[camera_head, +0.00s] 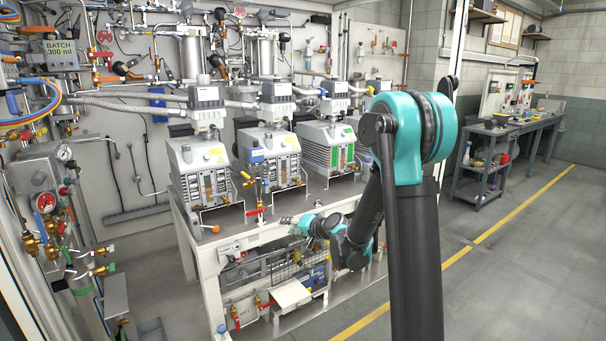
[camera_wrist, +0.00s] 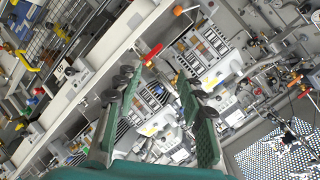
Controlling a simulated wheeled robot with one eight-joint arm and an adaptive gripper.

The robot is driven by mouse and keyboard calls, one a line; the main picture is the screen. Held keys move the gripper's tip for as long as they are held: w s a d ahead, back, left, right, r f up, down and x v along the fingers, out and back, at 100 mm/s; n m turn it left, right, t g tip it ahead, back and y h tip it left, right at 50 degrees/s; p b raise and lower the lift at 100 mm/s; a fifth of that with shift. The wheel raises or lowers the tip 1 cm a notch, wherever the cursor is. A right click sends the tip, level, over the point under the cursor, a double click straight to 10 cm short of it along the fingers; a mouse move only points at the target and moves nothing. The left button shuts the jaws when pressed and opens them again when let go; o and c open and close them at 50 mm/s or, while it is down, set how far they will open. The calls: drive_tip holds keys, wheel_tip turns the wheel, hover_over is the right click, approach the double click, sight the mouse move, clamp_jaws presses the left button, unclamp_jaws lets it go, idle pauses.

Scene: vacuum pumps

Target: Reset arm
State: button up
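My gripper (camera_head: 290,220) is at the front edge of the pump bench, in front of the middle and right pumps. In the wrist view my gripper (camera_wrist: 157,84) has its two green fingers spread apart with nothing held between them. My arm reaches from the right foreground, bent at a teal joint, and hides part of the bench's right end.
A red valve handle (camera_head: 257,212) sits at the bench (camera_head: 205,250) edge, left of my gripper; it also shows in the wrist view (camera_wrist: 153,54). Piping and gauges (camera_head: 45,201) stand at the left. Floor at the right is clear.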

drive_tip(key=s+d+f+n+g+h, duration=0.1)
drive_tip(key=s+d+f+g+h, duration=0.1)
drive_tip(key=s+d, duration=0.6)
drive_tip(key=s+d+f+n+g+h, duration=0.1)
drive_tip(key=s+d+f+g+h, duration=0.1)
drive_tip(key=s+d, duration=0.6)
drive_tip(key=s+d+f+n+g+h, duration=0.1)
drive_tip(key=s+d+f+h, duration=0.2)
drive_tip(key=s, duration=1.5)
drive_tip(key=d+h, duration=0.2)
drive_tip(key=d, duration=0.3)
drive_tip(key=shift+f+g, duration=0.4)
